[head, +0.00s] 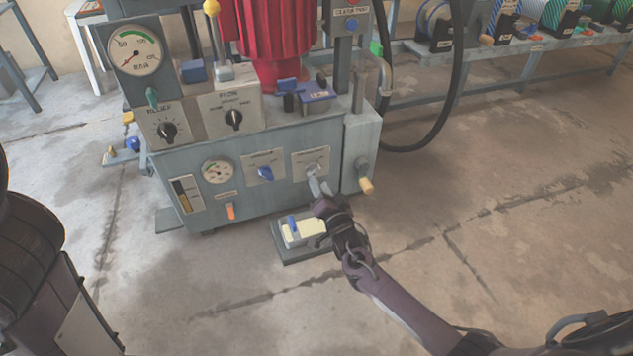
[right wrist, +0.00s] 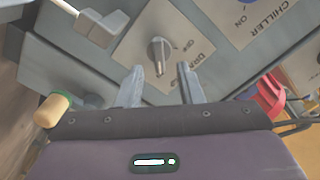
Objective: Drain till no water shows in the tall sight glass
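The drain knob (head: 312,168) is a small grey knob on a pale plate at the right of the machine's lower front panel. In the right wrist view the knob (right wrist: 158,52) stands just beyond and between my right fingertips (right wrist: 160,88), which are apart with nothing between them. In the head view my right gripper (head: 318,188) reaches up to this plate. A narrow upright gauge (head: 183,194), dark with a yellow strip, is at the panel's left end and appears to be the tall sight glass. Its level is too small to read. My left gripper is out of view.
A blue chiller knob (head: 265,173) is left of the drain plate. A tan-ended handle (head: 365,185) is close on its right. A low tray (head: 293,255) with a pale block lies on the floor below. A black hose (head: 455,95) hangs at right.

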